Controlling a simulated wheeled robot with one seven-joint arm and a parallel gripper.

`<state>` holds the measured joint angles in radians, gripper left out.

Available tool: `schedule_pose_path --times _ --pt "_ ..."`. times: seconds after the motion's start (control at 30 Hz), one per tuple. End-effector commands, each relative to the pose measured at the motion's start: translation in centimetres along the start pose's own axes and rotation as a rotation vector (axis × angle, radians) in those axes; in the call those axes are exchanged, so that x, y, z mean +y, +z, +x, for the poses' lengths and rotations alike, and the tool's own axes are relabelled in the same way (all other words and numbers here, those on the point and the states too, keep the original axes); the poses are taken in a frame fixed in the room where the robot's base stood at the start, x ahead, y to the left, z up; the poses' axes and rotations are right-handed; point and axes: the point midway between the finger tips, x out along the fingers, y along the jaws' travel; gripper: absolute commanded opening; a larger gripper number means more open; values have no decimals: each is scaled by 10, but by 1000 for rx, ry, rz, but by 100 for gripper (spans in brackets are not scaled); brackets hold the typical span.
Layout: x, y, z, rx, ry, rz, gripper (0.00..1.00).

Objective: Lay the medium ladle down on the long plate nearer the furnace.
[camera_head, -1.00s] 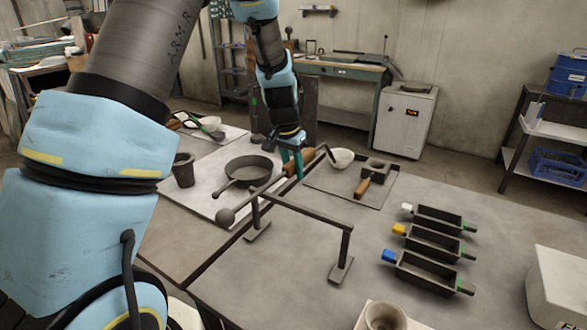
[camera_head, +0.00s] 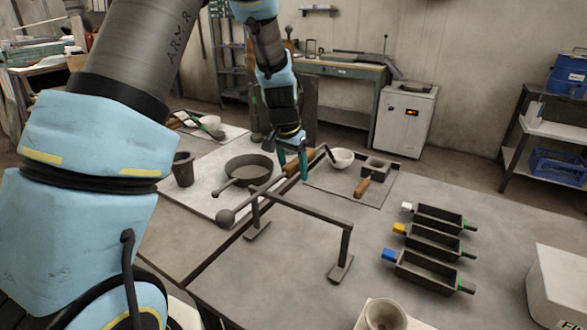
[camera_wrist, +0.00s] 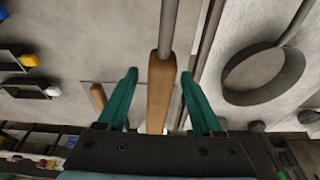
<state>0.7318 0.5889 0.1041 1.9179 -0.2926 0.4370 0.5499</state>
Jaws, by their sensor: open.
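A ladle with a wooden handle (camera_head: 297,164) and a dark round bowl (camera_head: 226,217) stretches from my gripper toward the front; I take it as the medium ladle. In the wrist view its handle (camera_wrist: 160,95) and metal rod run between the fingers, with gaps on both sides. My gripper (camera_head: 292,172) is open around the handle; its green fingers also show in the wrist view (camera_wrist: 160,98). The bowl lies by the front of the left plate (camera_head: 192,205). Whether the handle rests fully on a surface I cannot tell. Another plate (camera_head: 335,190) lies to the right.
A dark pan (camera_head: 249,170) and a dark cup (camera_head: 183,170) stand on the left plate. A white bowl (camera_head: 342,158) and a small wooden-handled ladle (camera_head: 363,186) are on the right plate. A black rack (camera_head: 300,208) stands in front, moulds (camera_head: 430,270) to its right.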

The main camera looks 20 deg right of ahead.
Motion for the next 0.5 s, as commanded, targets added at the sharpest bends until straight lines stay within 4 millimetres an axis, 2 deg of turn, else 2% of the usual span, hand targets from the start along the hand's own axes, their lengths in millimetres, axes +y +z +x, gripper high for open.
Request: schedule_pose_path --times 0.17,0.27,0.5 --pt "0 2 0 -3 1 0 67" --pt "0 0 -8 -1 1 0 67" --pt "0 0 -52 4 -1 1 67"
